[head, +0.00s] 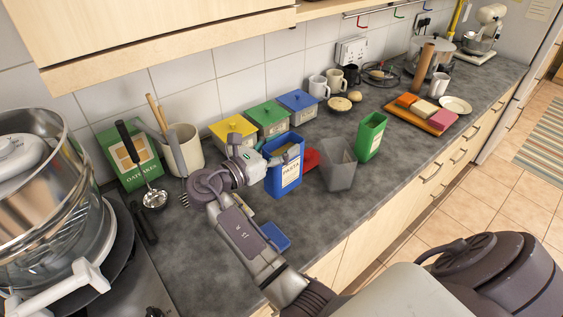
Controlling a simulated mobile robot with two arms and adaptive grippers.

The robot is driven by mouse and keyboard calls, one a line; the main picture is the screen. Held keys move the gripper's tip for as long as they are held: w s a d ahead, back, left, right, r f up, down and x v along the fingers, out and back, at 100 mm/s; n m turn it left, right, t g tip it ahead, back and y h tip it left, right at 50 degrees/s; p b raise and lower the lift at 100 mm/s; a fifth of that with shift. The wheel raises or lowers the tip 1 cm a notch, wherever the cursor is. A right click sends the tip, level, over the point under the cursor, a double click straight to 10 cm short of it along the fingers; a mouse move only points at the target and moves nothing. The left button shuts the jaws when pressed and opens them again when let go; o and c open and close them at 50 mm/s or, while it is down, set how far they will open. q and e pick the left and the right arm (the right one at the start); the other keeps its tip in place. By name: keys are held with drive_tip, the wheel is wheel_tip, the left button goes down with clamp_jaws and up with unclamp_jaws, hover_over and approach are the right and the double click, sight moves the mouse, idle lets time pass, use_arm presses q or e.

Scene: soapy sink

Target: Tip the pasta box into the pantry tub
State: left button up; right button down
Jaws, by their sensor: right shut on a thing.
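The blue pasta box (290,175) stands upright on the grey worktop, its top open with pale contents inside. My right gripper (268,160) is shut on the box's upper left side; its fingertips are partly hidden. A grey, see-through tub (338,174), wider at the top, stands just right of the box and looks empty. It is probably the pantry tub. My left gripper is not in view.
A green open box (370,138) stands right of the tub. Yellow, green and blue canisters (297,105) line the wall behind. A red item (311,158) lies behind the tub, and a blue one (273,237) lies in front. Oatflakes (128,160) and utensils stand left.

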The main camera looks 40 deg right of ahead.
wheel_tip(320, 180, up, 6)
drive_tip(key=p, duration=0.5)
drive_tip(key=shift+p, duration=0.35)
drive_tip(key=shift+r, duration=0.1)
